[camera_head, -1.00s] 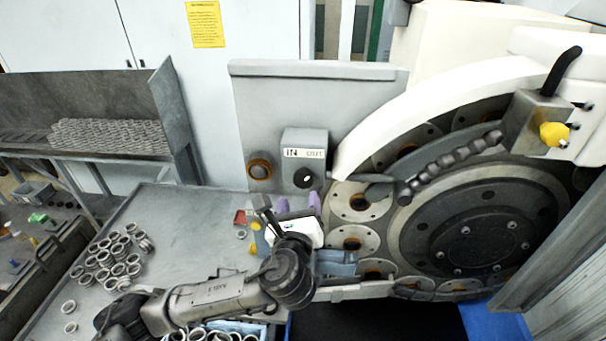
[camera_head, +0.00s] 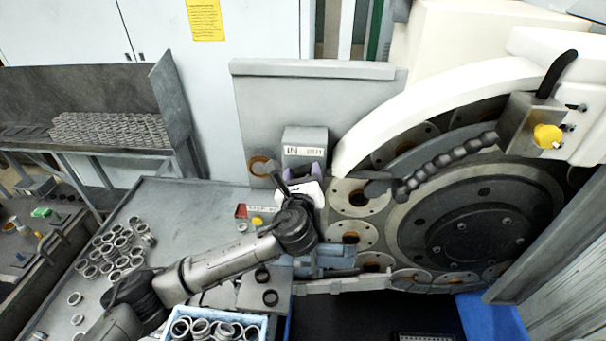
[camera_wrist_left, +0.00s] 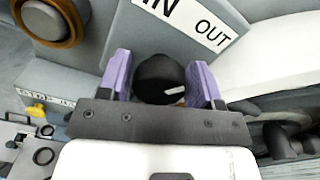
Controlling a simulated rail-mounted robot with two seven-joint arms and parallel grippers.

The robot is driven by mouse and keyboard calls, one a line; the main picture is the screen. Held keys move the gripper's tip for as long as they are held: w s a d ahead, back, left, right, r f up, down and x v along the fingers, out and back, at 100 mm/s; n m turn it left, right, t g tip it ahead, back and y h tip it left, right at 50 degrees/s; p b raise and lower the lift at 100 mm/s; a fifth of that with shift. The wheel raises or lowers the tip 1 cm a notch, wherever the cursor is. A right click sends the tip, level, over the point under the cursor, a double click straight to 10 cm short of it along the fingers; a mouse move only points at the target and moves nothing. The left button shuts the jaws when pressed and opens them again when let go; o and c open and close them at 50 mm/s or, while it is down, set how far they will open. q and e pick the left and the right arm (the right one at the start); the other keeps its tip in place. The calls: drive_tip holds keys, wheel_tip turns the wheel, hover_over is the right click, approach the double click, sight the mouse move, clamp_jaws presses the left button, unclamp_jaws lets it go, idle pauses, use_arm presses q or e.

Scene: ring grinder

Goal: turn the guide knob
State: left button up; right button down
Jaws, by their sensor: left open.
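The black guide knob (camera_wrist_left: 158,78) with a white mark is on the grey box (camera_head: 305,136) labelled IN and OUT. In the left wrist view, it lies between the two purple fingertips of my left gripper (camera_wrist_left: 163,82). The jaws are open, with a small gap visible on either side of the knob. In the head view, my left gripper (camera_head: 301,176) is in front of the box's lower face and hides the knob. My right gripper is not in view.
An orange-brown ring fitting (camera_head: 260,166) is left of the box. The grinder's large wheel (camera_head: 480,215) and a jointed hose (camera_head: 445,165) are on the right. Loose metal rings (camera_head: 118,248) lie on the table, and a blue bin (camera_head: 262,322) of rings stands at the front.

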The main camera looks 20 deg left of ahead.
use_arm(q)
drive_tip(key=shift+c, duration=0.4)
drive_tip(key=c, duration=0.5)
drive_tip(key=shift+n, duration=0.3)
drive_tip(key=shift+f+n+b, duration=0.1)
drive_tip(key=shift+n+b, duration=0.25)
drive_tip(key=shift+n, duration=0.65)
drive_tip(key=n+b, duration=0.1)
drive_tip(key=n, duration=0.3)
drive_tip(key=shift+n, duration=0.3)
drive_tip(key=n+b, duration=0.1)
drive_tip(key=n, duration=0.2)
drive_tip(key=shift+f, duration=0.1)
drive_tip(key=shift+a+n+b, duration=0.1)
drive_tip(key=shift+n+b, duration=0.2)
drive_tip(key=shift+n, duration=1.5)
